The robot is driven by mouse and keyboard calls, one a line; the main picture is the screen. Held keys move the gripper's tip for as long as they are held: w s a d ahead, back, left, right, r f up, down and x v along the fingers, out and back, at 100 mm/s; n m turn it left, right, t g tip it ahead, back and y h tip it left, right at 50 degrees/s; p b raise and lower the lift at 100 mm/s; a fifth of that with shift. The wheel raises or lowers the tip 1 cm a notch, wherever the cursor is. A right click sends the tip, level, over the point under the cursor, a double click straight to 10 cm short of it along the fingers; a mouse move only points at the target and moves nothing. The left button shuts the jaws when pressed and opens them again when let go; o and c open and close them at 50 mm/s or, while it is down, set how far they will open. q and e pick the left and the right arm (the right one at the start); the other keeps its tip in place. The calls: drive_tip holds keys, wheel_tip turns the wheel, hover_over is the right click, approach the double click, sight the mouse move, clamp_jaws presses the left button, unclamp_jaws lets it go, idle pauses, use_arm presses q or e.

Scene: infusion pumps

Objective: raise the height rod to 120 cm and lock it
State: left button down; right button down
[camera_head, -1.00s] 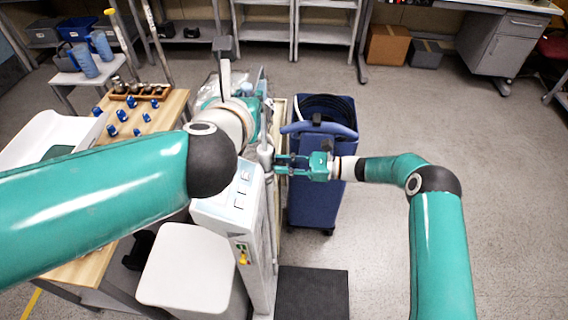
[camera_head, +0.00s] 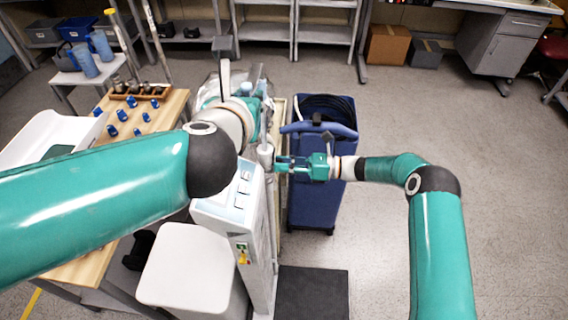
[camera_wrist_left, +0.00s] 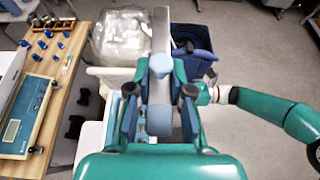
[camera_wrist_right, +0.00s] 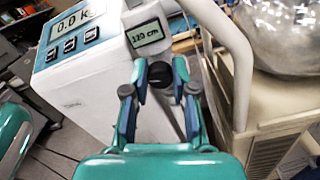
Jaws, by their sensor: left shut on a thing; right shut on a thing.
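The scale column (camera_head: 228,205) stands at the centre of the head view. In the right wrist view its small display (camera_wrist_right: 146,33) seems to read 120 cm, though the digits are tiny. My left gripper (camera_wrist_left: 160,78) is shut on the grey-white head piece of the height rod (camera_wrist_left: 160,66). In the head view, my left wrist partly hides this grip. My right gripper (camera_head: 284,165) reaches in from the right, below the left one. It is shut on the black lock knob (camera_wrist_right: 160,74) at the rod. The knob's contact faces are partly hidden by the fingers.
A blue cart (camera_head: 318,195) with coiled black hose stands just right of the column. A wooden table (camera_head: 165,110) with blue-capped items is at left. A white seat (camera_head: 185,265) and a dark mat (camera_head: 312,292) are in front. The floor at right is clear.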

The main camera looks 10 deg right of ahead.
drive_tip(key=c, duration=0.9)
unclamp_jaws()
drive_tip(key=shift+w, duration=0.1)
drive_tip(key=shift+c, duration=0.2)
drive_tip(key=shift+d, duration=0.1)
drive_tip(key=s+d, duration=0.2)
drive_tip(key=d, duration=0.9)
drive_tip(key=shift+s+d, duration=0.15)
drive_tip(key=shift+d, duration=0.25)
